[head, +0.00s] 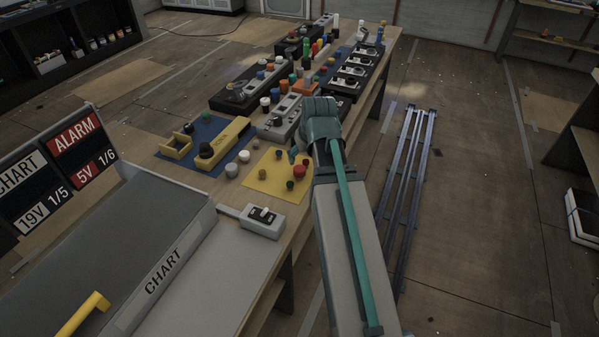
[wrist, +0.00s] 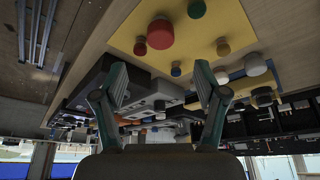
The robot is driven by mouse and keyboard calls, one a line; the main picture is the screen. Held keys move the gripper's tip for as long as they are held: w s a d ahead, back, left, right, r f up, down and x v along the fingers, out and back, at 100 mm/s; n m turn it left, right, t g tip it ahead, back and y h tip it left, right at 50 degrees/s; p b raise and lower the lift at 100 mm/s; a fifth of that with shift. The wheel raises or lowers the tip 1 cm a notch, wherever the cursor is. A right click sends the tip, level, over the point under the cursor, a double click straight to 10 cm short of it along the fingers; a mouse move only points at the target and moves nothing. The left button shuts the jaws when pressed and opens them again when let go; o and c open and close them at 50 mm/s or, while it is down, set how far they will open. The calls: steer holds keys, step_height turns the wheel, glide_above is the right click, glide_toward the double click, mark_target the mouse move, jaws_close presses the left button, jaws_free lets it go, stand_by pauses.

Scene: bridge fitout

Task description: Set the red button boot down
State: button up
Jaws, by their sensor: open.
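A red button boot (head: 299,171), a rounded red cap, sits on the yellow mat (head: 268,185) on the bench. It also shows in the wrist view (wrist: 160,33), near the top. A smaller dark red cap (wrist: 140,47) is next to it. My gripper (wrist: 161,82) is open, with nothing between its two fingers; the red boot is outside them. In the head view my arm hides most of the gripper, which is just beyond the mat.
Other small caps, one green (wrist: 223,46), share the mat. A yellow console (head: 225,145) on a blue mat stands to the left. Grey and black control boxes crowd the bench beyond. A small switch box (head: 262,221) stands nearer. Metal rails (head: 408,170) lie on the floor at right.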

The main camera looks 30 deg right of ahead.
mark_target(300, 169)
steer(key=shift+p+x, duration=0.95)
steer(key=shift+x, duration=4.45)
steer(key=shift+s+a, duration=0.1)
steer(key=shift+s, duration=0.05)
steer(key=shift+c, duration=0.2)
steer(key=c, duration=1.1)
steer(key=shift+r, duration=0.1)
